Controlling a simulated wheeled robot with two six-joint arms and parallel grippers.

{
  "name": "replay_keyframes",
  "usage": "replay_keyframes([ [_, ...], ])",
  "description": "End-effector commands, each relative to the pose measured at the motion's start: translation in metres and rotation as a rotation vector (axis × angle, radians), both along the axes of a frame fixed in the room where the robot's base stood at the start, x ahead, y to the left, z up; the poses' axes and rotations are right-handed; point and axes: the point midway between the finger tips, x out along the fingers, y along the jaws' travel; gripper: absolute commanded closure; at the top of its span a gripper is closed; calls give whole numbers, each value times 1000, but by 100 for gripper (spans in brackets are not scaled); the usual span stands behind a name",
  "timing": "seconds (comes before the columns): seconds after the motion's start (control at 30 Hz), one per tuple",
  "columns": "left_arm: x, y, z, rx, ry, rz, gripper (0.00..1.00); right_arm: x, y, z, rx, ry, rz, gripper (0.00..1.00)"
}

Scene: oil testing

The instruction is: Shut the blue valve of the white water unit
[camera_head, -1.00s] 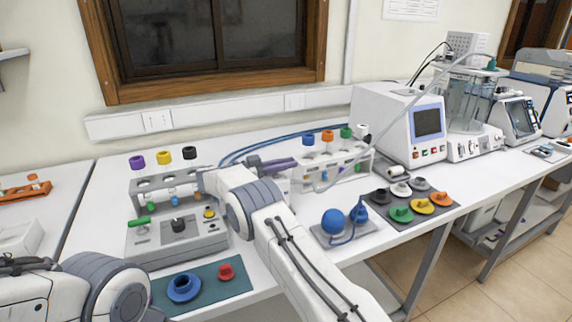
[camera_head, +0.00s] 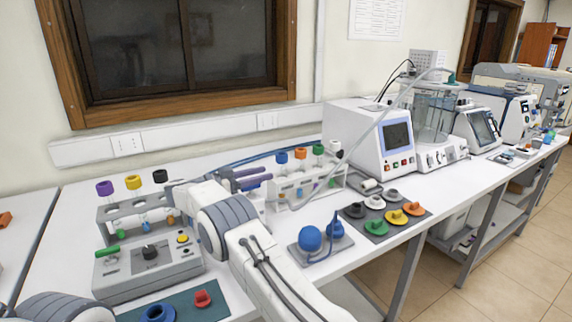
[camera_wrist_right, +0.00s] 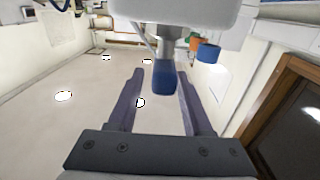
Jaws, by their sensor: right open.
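The white water unit (camera_head: 333,180) stands mid-bench, a white rack with blue, orange and green caps on top. My right gripper (camera_head: 268,176) is at its left end, with two purple-grey fingers pointing at it. The gripper shows open in the right wrist view (camera_wrist_right: 160,75). There a blue valve handle (camera_wrist_right: 163,79) hangs from a metal stem between the two spread fingers, with gaps visible on both sides. In the head view I cannot make out this handle near the gripper. My left gripper is out of view.
Blue bulbs (camera_head: 310,238) and a mat of coloured knobs (camera_head: 376,227) lie to the right. A white machine with a screen (camera_head: 350,140) stands behind. Hoses run behind the water unit.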

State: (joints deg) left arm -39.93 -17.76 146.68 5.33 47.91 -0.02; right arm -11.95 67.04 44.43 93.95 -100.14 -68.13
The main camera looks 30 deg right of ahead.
Motion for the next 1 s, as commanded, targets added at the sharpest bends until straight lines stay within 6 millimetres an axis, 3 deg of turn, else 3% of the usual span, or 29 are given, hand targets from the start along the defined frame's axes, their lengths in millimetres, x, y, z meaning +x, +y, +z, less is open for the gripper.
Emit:
replay_keyframes([
  [0.07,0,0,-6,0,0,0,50,0,0,18,0,-8,0,50],
  [0.7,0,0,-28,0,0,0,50,-73,-62,70,1,-2,-2,50],
  [1.0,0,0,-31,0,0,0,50,-88,-76,84,0,0,0,50],
])
